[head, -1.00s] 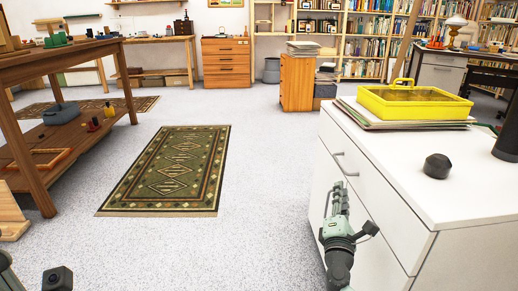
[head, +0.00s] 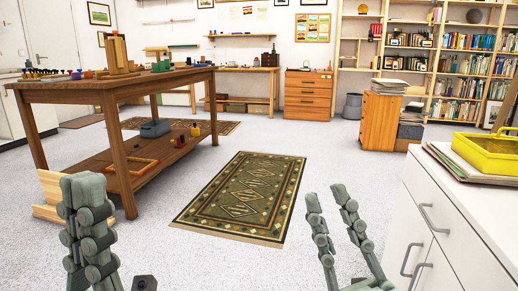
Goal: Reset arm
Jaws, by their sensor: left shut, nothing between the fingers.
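My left gripper (head: 88,190) is at the lower left of the head view. Its grey-green fingers are together and hold nothing. My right gripper (head: 326,196) is at the lower middle, in front of the rug and left of the white cabinet. Its two fingers stand apart with floor showing between them, and it is empty.
A wooden workbench (head: 95,91) with a lower shelf stands at left, beyond my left gripper. A white cabinet (head: 425,225) at right bears a yellow tray (head: 490,153). A patterned rug (head: 245,196) lies on open floor between. Bookshelves and drawers line the back wall.

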